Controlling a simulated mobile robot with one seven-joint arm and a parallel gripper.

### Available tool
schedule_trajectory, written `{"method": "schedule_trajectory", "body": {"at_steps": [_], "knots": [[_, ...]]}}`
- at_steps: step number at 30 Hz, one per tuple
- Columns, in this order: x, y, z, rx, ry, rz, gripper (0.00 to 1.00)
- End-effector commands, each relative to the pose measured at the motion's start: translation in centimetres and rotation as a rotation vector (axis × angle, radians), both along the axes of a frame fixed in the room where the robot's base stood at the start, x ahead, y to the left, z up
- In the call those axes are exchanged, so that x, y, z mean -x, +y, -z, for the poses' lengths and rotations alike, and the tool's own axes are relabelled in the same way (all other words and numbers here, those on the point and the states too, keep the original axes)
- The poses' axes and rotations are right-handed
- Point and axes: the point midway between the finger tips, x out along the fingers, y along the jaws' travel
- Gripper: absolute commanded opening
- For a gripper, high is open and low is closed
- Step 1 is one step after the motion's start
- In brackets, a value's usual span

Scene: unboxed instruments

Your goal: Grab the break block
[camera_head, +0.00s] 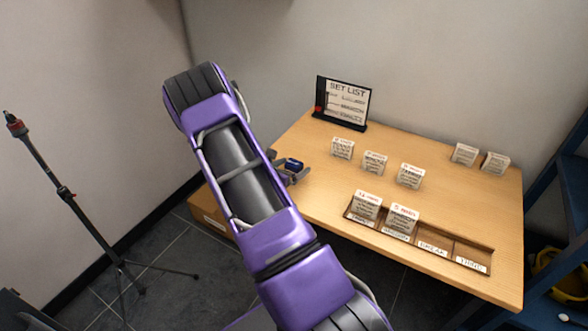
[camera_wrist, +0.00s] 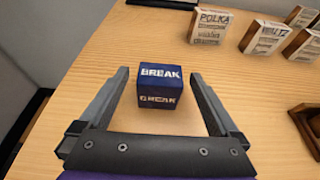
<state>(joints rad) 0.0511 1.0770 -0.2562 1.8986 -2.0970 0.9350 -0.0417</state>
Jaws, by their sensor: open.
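The break block (camera_wrist: 160,86) is a small dark blue cube with "BREAK" in white on its top and front faces. In the wrist view it sits on the wooden table between the two fingers of my gripper (camera_wrist: 160,82), with a gap on each side. My gripper is open and does not touch it. In the head view the block (camera_head: 293,164) is a small dark blue shape near the table's left edge, beside my gripper (camera_head: 297,176), partly hidden by the gripper and arm.
White lettered blocks (camera_head: 343,148) stand right of my gripper. A wooden tray (camera_head: 455,256) with labelled compartments holds two white blocks. A set list sign (camera_head: 342,102) stands at the back. The table's left edge (camera_wrist: 75,72) is close by. A blue shelf (camera_head: 561,190) stands at right.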

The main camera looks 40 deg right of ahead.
Motion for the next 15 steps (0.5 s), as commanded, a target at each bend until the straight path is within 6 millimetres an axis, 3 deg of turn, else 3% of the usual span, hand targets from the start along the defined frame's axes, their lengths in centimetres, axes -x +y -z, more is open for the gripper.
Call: {"method": "schedule_trajectory", "body": {"at_steps": [10,15], "knots": [[-0.38,-0.84,0.3,0.001,-0.001,-0.001,0.98],[-0.37,-0.83,0.29,0.001,-0.001,-0.001,0.67]]}}
